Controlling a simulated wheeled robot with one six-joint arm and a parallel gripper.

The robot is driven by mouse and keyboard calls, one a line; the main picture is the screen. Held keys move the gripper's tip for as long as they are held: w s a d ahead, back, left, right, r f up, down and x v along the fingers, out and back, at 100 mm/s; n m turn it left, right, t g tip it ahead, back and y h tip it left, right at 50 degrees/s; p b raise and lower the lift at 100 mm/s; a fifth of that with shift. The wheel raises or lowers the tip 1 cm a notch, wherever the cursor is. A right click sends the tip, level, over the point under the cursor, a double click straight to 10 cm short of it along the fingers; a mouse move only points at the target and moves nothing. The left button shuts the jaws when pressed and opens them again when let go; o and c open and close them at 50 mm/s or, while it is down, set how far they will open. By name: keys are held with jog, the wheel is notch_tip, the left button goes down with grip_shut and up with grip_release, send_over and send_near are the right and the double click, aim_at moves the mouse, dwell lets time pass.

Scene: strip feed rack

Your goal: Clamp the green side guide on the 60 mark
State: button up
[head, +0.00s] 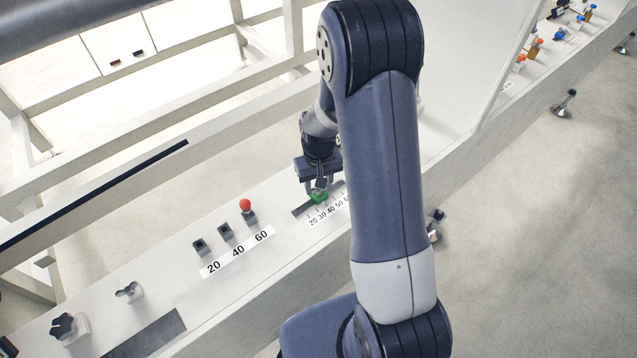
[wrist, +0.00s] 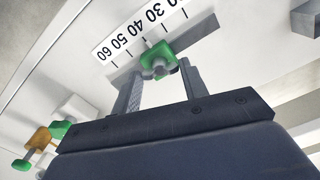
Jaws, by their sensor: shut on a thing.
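The green side guide (wrist: 158,54) sits on a dark slot beside a printed scale (wrist: 137,30) in the wrist view. A small grey part shows on its near side. My gripper (wrist: 160,76) has one finger at each side of the guide and is shut on it. The guide stands around the 30 and 40 marks, apart from the 60 mark; its exact reading I cannot tell. In the head view the guide (head: 319,197) shows small below my gripper (head: 318,188), with the scale (head: 328,213) in front of it. My arm hides the 60 end partly.
In the head view, a red-topped lever (head: 246,207) stands behind a larger 20-40-60 label (head: 237,252), with two dark switches beside it. A black knob (head: 66,327) is at lower left. In the wrist view, an orange and green part (wrist: 42,140) lies lower left.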

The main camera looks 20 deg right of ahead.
jog(key=o, duration=1)
jog(key=shift+r, duration=0.1)
notch_tip(320, 180, up, 11)
jog(key=shift+f, duration=0.15)
jog(key=shift+f, duration=0.15)
notch_tip(320, 180, down, 11)
jog(key=shift+r, duration=0.2)
dwell(0.4)
